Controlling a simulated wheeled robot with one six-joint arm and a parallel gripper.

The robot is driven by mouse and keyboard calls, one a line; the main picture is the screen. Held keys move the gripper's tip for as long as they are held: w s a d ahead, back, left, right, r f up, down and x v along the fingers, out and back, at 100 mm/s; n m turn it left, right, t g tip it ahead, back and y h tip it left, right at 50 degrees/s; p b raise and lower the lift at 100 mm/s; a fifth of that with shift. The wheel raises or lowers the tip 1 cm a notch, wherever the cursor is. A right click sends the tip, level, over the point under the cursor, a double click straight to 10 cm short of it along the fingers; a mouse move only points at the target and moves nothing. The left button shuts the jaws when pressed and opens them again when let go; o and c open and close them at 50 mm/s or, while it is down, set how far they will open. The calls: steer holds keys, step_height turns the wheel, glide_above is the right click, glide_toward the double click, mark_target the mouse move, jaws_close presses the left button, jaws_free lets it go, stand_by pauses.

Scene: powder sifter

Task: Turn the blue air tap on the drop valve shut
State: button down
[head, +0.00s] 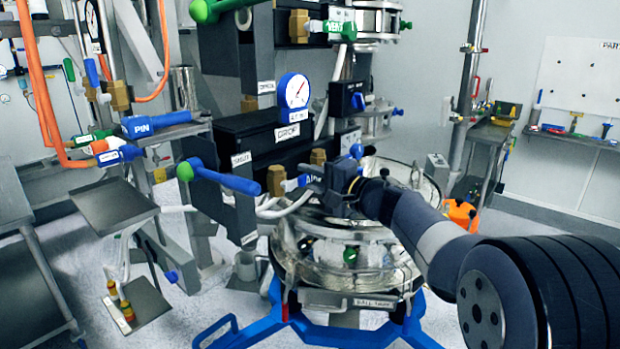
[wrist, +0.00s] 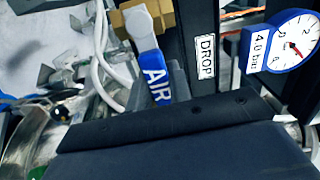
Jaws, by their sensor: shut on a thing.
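The blue air tap (head: 303,181), lettered AIR, sits on a brass valve body (head: 277,180) below the black DROP box (head: 285,132). Its handle points right from the brass body in the head view. In the wrist view the blue handle (wrist: 156,80) runs down from the brass body (wrist: 150,16) into the jaws. My gripper (head: 325,183) is shut on the handle's far end, which the jaws hide. The gripper's dark body fills the lower wrist view.
A round gauge (head: 295,91) sits above the DROP box. A blue lever with a green knob (head: 228,181) reaches in at left. White hoses (wrist: 102,60) run beside the tap. The clear round vessel (head: 345,262) stands below my gripper.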

steer(key=shift+f+m, duration=0.2)
steer(key=shift+m, duration=0.1)
steer(key=c, duration=1.3)
jaws_free()
steer(key=b+v, duration=0.3)
steer(key=v, duration=0.7)
steer(key=shift+s+d, duration=0.25)
steer(key=shift+d, duration=0.1)
steer(key=shift+a, duration=0.1)
steer(key=p+x, duration=0.3)
steer(key=x, duration=0.8)
steer(key=shift+r, duration=0.15)
steer(key=shift+r+n+p, duration=0.25)
steer(key=shift+n+p, duration=0.3)
steer(key=shift+n, duration=0.05)
